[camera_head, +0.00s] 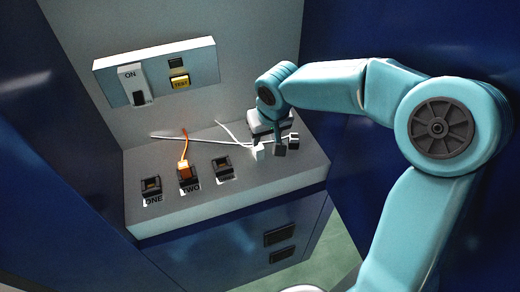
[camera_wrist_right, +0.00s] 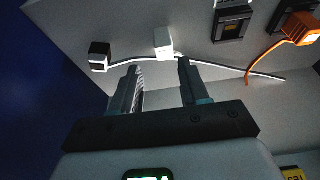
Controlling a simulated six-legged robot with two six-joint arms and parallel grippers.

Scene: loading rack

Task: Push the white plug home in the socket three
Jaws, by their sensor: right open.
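The white plug (camera_head: 257,152) is on the grey ledge, to the right of socket three (camera_head: 222,166) and apart from it. Socket three is a dark block with an empty-looking opening; its printed label cannot be read. My right gripper (camera_head: 272,146) is over the ledge, close to the white plug. In the right wrist view my right gripper (camera_wrist_right: 160,78) is open and empty, and the white plug (camera_wrist_right: 163,41) lies just beyond the gap between its fingers. Socket three also shows there (camera_wrist_right: 232,24). My left gripper is in neither view.
An orange plug (camera_head: 184,170) is in socket TWO, left of socket three; socket ONE (camera_head: 151,187) is further left. White cable crosses the ledge. A switch panel (camera_head: 157,72) is on the back wall.

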